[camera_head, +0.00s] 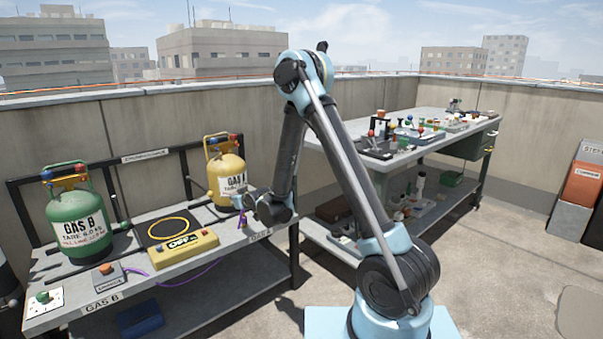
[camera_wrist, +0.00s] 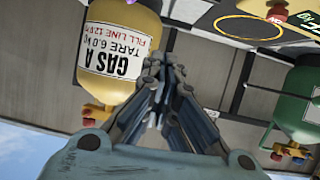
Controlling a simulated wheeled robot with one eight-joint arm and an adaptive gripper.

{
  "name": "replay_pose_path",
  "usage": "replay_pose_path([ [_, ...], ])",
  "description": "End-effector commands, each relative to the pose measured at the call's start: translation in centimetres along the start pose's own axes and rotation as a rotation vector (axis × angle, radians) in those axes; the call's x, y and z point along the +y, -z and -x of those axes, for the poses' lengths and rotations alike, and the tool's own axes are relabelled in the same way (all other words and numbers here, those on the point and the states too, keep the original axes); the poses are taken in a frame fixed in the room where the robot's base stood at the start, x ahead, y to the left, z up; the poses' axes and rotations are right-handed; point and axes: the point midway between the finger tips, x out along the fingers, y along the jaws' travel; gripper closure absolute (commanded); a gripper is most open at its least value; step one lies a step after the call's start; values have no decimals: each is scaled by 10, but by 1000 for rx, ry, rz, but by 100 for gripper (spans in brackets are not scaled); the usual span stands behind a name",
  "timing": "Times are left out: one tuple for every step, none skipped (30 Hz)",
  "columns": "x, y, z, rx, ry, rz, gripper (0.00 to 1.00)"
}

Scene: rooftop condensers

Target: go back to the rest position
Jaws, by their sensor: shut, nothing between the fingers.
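My gripper (camera_head: 241,201) is at the end of my arm, above the right end of the left bench (camera_head: 145,290), in front of the yellow GAS A cylinder (camera_head: 228,170). Its fingers are shut and empty. In the wrist view the gripper (camera_wrist: 163,68) points away from the camera, with the yellow cylinder (camera_wrist: 105,35) to its left and the green cylinder (camera_wrist: 298,100) to its right. That view is upside down. Whether the fingers touch the yellow cylinder cannot be told; part of it is hidden behind my gripper.
The green GAS B cylinder (camera_head: 77,218) stands at the bench's left. A yellow scale (camera_head: 172,248), a control box (camera_head: 109,277) and a purple cable (camera_head: 190,279) are between. A tool-laden workbench (camera_head: 470,145) stands behind my arm. Open floor (camera_head: 500,270) lies to the right.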

Motion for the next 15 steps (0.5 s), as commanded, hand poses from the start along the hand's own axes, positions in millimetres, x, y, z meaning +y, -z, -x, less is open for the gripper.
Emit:
replay_pose_path([
  [14,6,11,-20,-16,-7,100],
  [21,9,16,-31,-24,-11,100],
  [29,12,24,-47,-34,-16,100],
  [36,14,30,-59,-42,-20,100],
  [43,16,35,-70,-50,-24,100],
  [51,18,44,-86,-60,-29,100],
  [57,20,50,-97,-68,-33,100],
  [64,22,56,-109,-76,-37,100],
  [72,24,65,-125,-86,-43,100],
  [77,25,72,-136,-93,-47,100],
  [83,26,79,-148,-100,-51,100],
  [91,27,88,-163,-110,-57,100],
  [96,28,96,-175,-117,-62,100],
  [102,28,102,-187,-124,-66,100],
  [109,29,113,-202,-133,-73,100],
])
